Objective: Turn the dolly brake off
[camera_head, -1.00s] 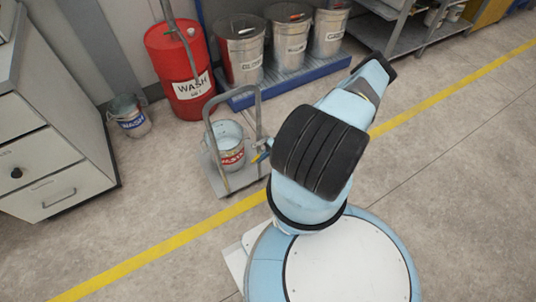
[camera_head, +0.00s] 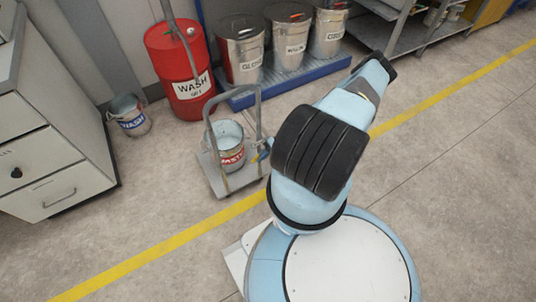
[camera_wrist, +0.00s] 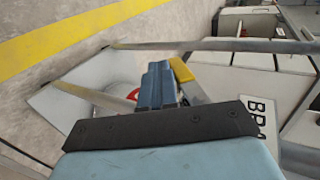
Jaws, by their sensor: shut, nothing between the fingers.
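The dolly (camera_head: 214,176) stands on the floor left of my arm, with an upright grey tube handle. A grey bucket with a red waste label (camera_head: 231,158) stands on its deck. In the wrist view the dolly deck (camera_wrist: 62,100) lies beyond my gripper, and the handle tube (camera_wrist: 215,45) crosses above. A yellow-tipped lever (camera_wrist: 181,70) is directly right of my gripper (camera_wrist: 158,70), touching or nearly so. A plate lettered "BRA" (camera_wrist: 258,112) is at the right, partly cut off. My blue fingers are together and empty. The lever's lower part is partly hidden.
A red wash drum (camera_head: 180,75) and several metal bins on a blue pallet (camera_head: 290,80) stand behind the dolly. A wash bucket (camera_head: 130,118) and grey drawers (camera_head: 50,160) are at the left. The floor along the yellow line (camera_head: 150,255) is clear.

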